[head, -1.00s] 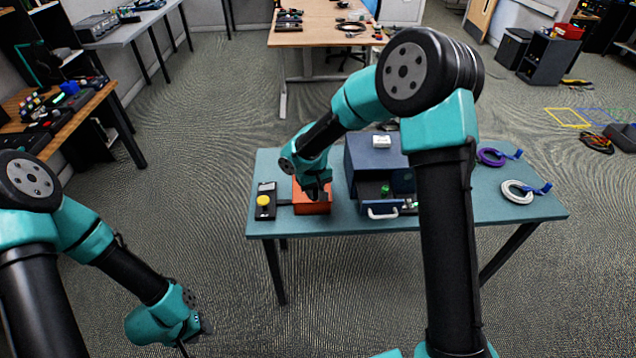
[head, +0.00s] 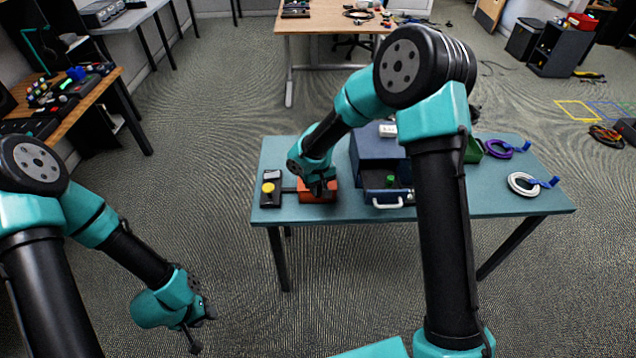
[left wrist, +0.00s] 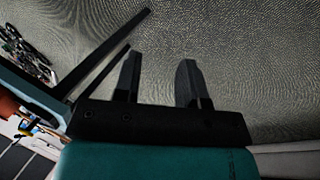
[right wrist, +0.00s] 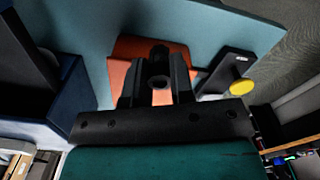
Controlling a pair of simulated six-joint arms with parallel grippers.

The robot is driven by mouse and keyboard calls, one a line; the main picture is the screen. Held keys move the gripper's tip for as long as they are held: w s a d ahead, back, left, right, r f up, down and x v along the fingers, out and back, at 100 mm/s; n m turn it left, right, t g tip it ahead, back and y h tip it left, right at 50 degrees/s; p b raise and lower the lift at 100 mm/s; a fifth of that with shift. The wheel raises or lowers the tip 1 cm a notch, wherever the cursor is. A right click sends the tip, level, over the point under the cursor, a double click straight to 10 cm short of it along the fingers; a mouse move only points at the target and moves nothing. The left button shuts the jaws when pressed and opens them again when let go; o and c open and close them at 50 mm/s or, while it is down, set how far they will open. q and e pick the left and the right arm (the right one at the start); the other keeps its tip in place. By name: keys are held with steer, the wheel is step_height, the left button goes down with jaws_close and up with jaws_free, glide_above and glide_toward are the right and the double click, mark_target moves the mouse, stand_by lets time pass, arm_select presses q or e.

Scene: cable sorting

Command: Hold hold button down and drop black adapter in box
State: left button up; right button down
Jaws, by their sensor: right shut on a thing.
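The orange box (head: 307,197) sits on the blue-green table. Next to it is a black panel (head: 271,200) with a round yellow button (head: 268,187), uncovered and touched by no gripper; the button also shows in the right wrist view (right wrist: 241,86). My right gripper (head: 319,190) is over the orange box. In the right wrist view it is shut on a black cylindrical piece (right wrist: 158,66), apparently the black adapter, with the orange box (right wrist: 122,80) behind it. My left gripper (head: 203,328) is off the table's front left, its fingers apart and empty in the left wrist view (left wrist: 160,75).
A dark blue case (head: 367,158) with an open drawer, a white handle (head: 388,204) and a green piece stands right of the orange box. A purple cable coil (head: 497,149) and a white one (head: 521,184) lie at the right. Floor between my left gripper and the table is clear.

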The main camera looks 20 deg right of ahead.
stand_by(0.3)
